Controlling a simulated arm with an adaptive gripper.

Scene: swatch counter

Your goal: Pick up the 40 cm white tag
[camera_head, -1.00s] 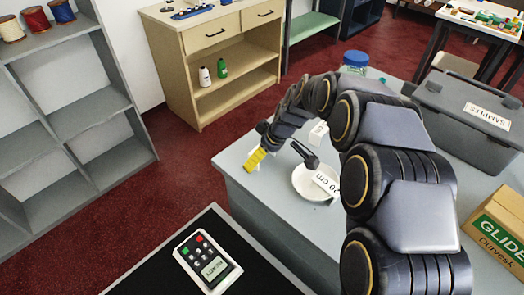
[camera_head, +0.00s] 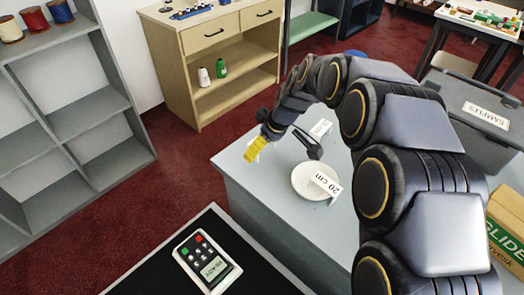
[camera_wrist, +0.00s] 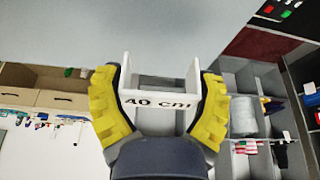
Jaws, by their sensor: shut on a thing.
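The white tag (camera_wrist: 158,101) printed "40 cm" sits between the yellow fingers in the wrist view, with its upright white ends against the fingers. My gripper (camera_wrist: 158,105) is shut on it. In the head view my gripper (camera_head: 256,149) is above the left part of the grey counter, and only a sliver of white shows beside its yellow finger. Whether the tag is clear of the counter is hard to tell there. A second white tag (camera_head: 326,184), marked "20 cm", lies across a round white dish (camera_head: 303,191) to the right.
Another white tag (camera_head: 321,128) stands farther back on the grey counter (camera_head: 262,205). A grey "SAMPLES" case (camera_head: 470,105) and a green-and-brown box (camera_head: 506,240) are at the right. A handheld device (camera_head: 207,262) lies on a black surface in front.

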